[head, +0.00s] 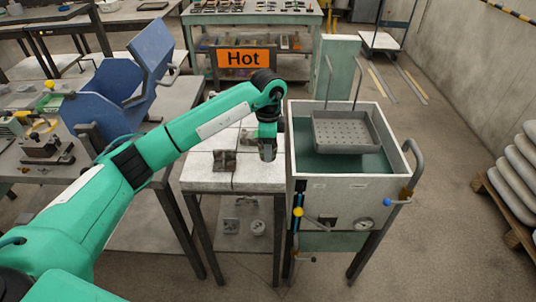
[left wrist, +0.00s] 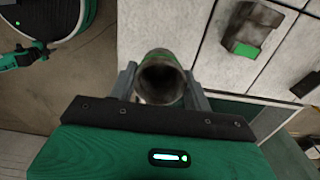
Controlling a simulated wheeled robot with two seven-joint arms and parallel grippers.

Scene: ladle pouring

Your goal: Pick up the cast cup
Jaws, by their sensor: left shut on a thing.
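The cast cup (left wrist: 160,80) is a dull grey-brown round metal piece with its open, hollow end facing the left wrist camera. My left gripper (left wrist: 160,88) is shut on it, one finger on each side. In the head view my left gripper (head: 268,152) points down at the right side of the light block-topped table (head: 205,180), close to the tank. The cup cannot be told apart from the fingers in the head view. Whether it touches the table top is unclear. My right gripper is not in view.
A dark metal block (head: 224,161) stands on the table, left of my gripper. Right of the table is a water tank (head: 340,190) with a hanging perforated basket (head: 345,132). A blue tilted fixture (head: 120,85) stands left. An orange "Hot" sign (head: 244,58) is behind.

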